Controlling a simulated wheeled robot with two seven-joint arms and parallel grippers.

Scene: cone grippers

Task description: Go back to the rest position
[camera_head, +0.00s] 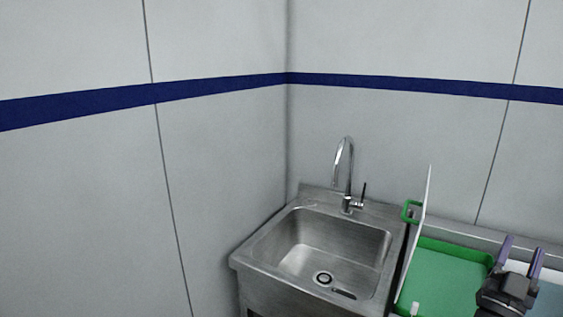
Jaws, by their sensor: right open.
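My right gripper (521,258) is at the lower right of the head view. Its two purple-grey fingers point up and away from me and stand apart with a gap between them. Nothing shows between the fingers. It is in front of the right edge of a green tray (440,245). My left gripper is not in view.
A steel sink (262,255) with a tall faucet (346,165) stands in the wall corner. A thin white upright board (417,235) with a green handle (408,211) stands between the sink and the tray. Grey walls with a blue stripe close the space behind.

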